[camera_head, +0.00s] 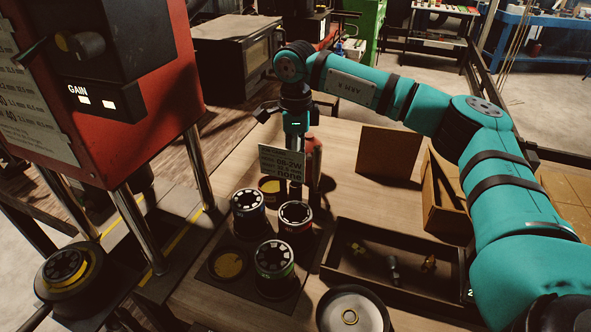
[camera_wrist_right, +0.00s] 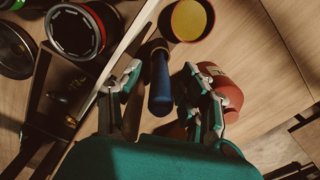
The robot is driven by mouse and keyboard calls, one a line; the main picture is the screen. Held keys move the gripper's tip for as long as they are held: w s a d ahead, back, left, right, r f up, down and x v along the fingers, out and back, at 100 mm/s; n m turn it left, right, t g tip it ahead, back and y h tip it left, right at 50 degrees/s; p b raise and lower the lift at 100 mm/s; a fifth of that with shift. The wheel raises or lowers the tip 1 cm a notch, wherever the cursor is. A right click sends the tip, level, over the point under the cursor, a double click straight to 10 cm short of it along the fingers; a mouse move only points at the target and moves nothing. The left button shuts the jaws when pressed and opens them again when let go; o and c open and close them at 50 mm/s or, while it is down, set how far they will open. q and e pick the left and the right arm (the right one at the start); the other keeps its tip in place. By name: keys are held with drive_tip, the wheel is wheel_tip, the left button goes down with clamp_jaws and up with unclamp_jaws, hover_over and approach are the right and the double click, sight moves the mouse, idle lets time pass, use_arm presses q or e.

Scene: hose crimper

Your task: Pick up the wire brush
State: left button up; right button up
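A blue handle (camera_wrist_right: 160,80), which looks like the wire brush's, shows in the right wrist view between the fingers of my right gripper (camera_wrist_right: 163,69). The fingers are apart, with a visible gap on each side of the handle. The brush's bristles cannot be made out. In the head view my right gripper (camera_head: 294,183) reaches down over the table behind a small sign (camera_head: 282,161), which hides much of it. The brush cannot be made out there. My left gripper is not in view.
A red can (camera_wrist_right: 229,94) stands close beside the right-hand finger. A yellow-topped pot (camera_wrist_right: 190,19) is just beyond the handle. Several round dies (camera_head: 274,257) stand in front on a dark mat. A black tray (camera_head: 400,293) of fittings lies to the right. The red crimper (camera_head: 150,60) is left.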

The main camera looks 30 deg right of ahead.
clamp_jaws()
drive_tip(key=shift+r, duration=0.1)
wheel_tip(320, 180, up, 10)
drive_tip(key=shift+f+b, duration=0.1)
drive_tip(key=shift+b, duration=0.7)
wheel_tip(320, 180, up, 9)
drive_tip(key=p, duration=0.7)
drive_tip(key=shift+f+p, duration=0.2)
drive_tip(key=shift+p, duration=0.1)
